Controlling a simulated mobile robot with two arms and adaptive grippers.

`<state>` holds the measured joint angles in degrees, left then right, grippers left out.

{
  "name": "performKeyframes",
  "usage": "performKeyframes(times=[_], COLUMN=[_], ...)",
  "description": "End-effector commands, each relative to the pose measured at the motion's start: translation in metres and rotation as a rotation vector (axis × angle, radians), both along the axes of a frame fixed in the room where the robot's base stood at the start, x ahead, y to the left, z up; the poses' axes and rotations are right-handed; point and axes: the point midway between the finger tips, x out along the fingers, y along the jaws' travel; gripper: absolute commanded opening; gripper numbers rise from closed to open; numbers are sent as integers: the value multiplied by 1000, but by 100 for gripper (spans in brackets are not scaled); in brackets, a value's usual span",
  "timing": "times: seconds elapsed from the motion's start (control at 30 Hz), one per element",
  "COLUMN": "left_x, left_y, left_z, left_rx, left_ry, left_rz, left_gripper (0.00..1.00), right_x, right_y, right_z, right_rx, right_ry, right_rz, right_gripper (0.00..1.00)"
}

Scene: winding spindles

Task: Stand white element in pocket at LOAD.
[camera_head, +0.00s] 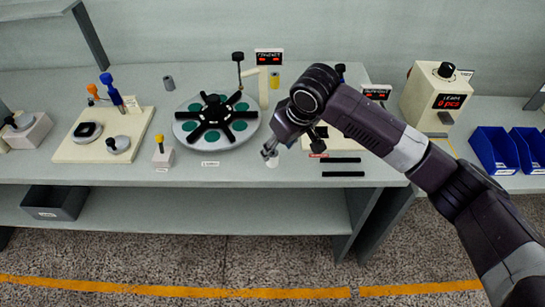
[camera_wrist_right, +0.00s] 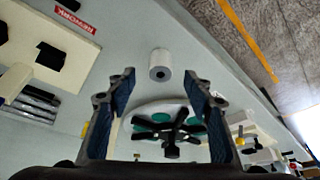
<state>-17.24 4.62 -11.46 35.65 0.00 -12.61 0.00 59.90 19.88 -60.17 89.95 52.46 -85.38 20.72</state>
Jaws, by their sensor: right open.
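The white element (camera_wrist_right: 160,65) is a short white cylinder with a dark centre hole, standing on the table. In the head view it (camera_head: 272,161) shows just below my right gripper (camera_head: 269,151). In the right wrist view my right gripper (camera_wrist_right: 160,95) is open and empty, and the element lies beyond its fingertips, between their lines. The round grey dial (camera_head: 182,128) stands to the left, with green pockets (camera_head: 212,137) between black spider arms; it also shows in the wrist view (camera_wrist_right: 150,107). A small label (camera_head: 210,163) at its front is unreadable. My left gripper is not in view.
A yellow-knobbed block (camera_head: 161,154) stands left of the dial. A post with a black knob (camera_head: 238,58) rises behind it. The table's front edge is close to the element.

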Motion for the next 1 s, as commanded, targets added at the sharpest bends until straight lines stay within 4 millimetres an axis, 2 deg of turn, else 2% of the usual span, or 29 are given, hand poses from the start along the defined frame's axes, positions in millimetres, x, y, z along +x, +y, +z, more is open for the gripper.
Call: performKeyframes(times=[0.4,0.7,0.77,1.0], left_x=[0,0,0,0], left_y=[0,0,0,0], left_z=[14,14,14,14], left_rx=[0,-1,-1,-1], left_ry=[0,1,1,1], left_rz=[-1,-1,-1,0], left_gripper=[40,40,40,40], right_x=[17,18,18,18], right_y=[14,15,15,15], right_z=[-48,-54,-54,-54], right_rx=[-1,0,0,0], right_ry=[1,-1,-1,-1], right_rz=[1,2,2,2], right_gripper=[47,47,43,16])
